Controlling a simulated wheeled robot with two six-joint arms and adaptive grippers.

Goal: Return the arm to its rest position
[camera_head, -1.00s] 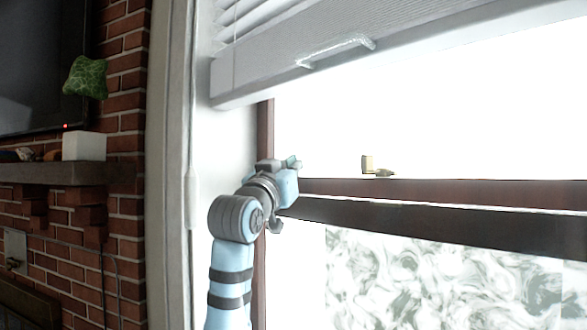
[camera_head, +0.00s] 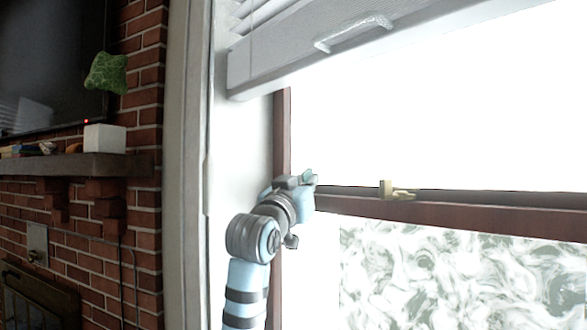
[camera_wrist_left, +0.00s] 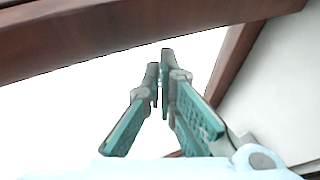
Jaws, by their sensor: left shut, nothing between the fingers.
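My left arm rises at the lower middle of the head view, in front of the window's left side. Its gripper (camera_head: 310,178) is at the left end of the brown sash rail (camera_head: 450,215), and I cannot tell whether it touches the rail. In the left wrist view the two teal fingers (camera_wrist_left: 161,68) have their tips together, with nothing between them. A brown rail (camera_wrist_left: 120,30) crosses beyond the fingertips, and a brown side frame (camera_wrist_left: 232,60) is to the right. My right gripper is not in view.
A brass latch (camera_head: 389,190) sits on the sash rail, right of the gripper. A white blind (camera_head: 300,62) with a handle (camera_head: 352,32) hangs above. Left are a brick wall (camera_head: 145,80) and a mantel (camera_head: 75,165) with a white box (camera_head: 105,138).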

